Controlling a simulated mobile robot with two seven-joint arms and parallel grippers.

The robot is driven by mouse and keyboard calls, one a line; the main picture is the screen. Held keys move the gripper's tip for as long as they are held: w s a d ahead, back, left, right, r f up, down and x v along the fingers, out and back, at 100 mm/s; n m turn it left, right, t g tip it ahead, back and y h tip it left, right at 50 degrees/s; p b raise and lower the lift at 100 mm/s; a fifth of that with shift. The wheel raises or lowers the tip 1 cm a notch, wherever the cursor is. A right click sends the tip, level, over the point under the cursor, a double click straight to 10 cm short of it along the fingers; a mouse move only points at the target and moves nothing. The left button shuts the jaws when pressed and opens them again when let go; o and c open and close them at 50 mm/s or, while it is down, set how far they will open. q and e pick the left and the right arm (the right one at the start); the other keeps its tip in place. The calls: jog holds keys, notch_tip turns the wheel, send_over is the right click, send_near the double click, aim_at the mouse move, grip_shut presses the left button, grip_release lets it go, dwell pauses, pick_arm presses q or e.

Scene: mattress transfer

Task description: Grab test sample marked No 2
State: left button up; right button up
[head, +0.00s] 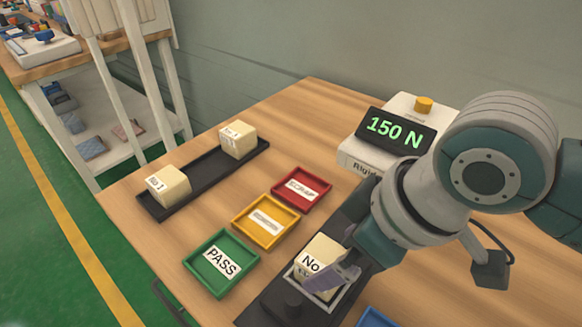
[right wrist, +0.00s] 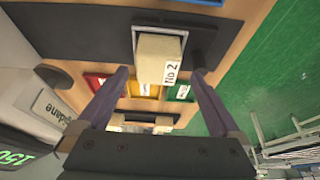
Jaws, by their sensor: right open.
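The test sample marked No 2 (right wrist: 158,56) is a cream block standing in a metal-framed square on a black base. In the head view the same block (head: 316,250) shows only "No"; my right gripper hides part of it. My right gripper (head: 338,276) is at the block from the right. In the right wrist view its two fingers (right wrist: 159,74) are spread apart, with the block ahead between them. I cannot tell whether either finger touches it. My left gripper is not in view.
A black tray (head: 200,180) holds a block marked No 1 (head: 168,186) and another block (head: 238,139) with an unclear label. Green PASS (head: 222,262), yellow (head: 264,221) and red (head: 301,188) trays lie between. A device reading 150 N (head: 395,133) stands behind.

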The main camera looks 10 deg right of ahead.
aim_at(326, 258)
jog(key=x, duration=0.1)
jog(key=b+x, duration=0.1)
jog(key=x, duration=0.2)
jog(key=shift+w+f, duration=0.1)
jog(key=shift+w, duration=0.2)
jog(key=shift+c, duration=0.2)
jog(key=c, duration=1.2)
